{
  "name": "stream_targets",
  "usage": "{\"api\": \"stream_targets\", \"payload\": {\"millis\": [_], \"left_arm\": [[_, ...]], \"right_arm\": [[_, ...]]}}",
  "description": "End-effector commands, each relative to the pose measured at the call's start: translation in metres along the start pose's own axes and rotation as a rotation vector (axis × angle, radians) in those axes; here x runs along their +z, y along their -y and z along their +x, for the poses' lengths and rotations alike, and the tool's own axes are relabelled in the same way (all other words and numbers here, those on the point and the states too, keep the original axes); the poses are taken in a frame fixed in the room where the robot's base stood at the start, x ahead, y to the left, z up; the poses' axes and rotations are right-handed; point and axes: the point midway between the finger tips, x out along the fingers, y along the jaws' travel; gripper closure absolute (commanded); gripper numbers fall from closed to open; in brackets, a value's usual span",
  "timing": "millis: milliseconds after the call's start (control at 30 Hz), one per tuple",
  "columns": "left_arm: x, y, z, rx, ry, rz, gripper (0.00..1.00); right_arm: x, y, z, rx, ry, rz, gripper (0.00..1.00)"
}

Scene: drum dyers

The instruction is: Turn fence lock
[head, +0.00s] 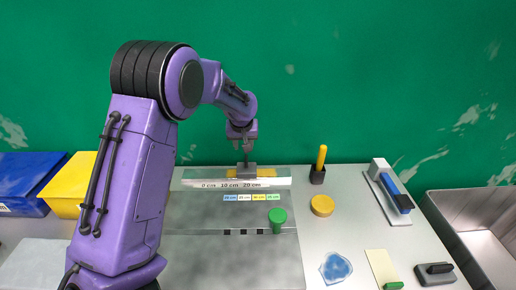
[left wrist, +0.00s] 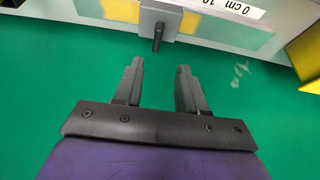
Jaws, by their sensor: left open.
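The fence (head: 190,184) is a pale strip marked 0 cm, 10 cm and 20 cm at the back of a grey board (head: 220,262). The fence lock is a grey block (head: 246,172) on it. In the left wrist view the block (left wrist: 148,17) carries a short dark lever (left wrist: 157,40), which points toward my gripper. My left gripper (head: 244,148) is above and behind the lock. In the left wrist view its two fingers (left wrist: 159,68) are open and empty, with the lever just beyond the gap between the tips and apart from them. My right gripper is not in view.
A green round knob (head: 277,216) stands on the board. To its right are a yellow disc (head: 322,205), a black holder (head: 317,176) with a yellow handle and a blue-and-white tool (head: 388,188). A metal basin (head: 450,215) is far right. Blue (head: 28,182) and yellow (head: 73,186) bins stand left.

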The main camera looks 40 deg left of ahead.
Motion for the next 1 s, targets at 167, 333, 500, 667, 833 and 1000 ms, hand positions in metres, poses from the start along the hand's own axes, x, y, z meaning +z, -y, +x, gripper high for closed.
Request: {"api": "stream_targets", "payload": {"millis": [167,333,500,667,833,1000], "left_arm": [[-0.001,0.0,0.01,-0.004,0.006,-0.001,0.6],[-0.001,0.001,0.045,-0.006,0.008,-0.001,0.6],[-0.001,0.001,0.081,-0.005,0.006,-0.001,0.6],[-0.001,-0.001,0.102,-0.003,0.005,0.001,0.6],[-0.001,-0.002,0.108,-0.002,0.003,0.001,0.6],[-0.001,-0.002,0.108,-0.002,0.003,0.001,0.69]], "right_arm": [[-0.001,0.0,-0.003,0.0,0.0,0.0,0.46],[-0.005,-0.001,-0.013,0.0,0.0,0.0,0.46],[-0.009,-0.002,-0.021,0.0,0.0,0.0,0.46],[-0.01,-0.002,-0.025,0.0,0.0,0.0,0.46],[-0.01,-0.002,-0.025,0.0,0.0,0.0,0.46],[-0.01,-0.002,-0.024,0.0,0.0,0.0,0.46]]}}
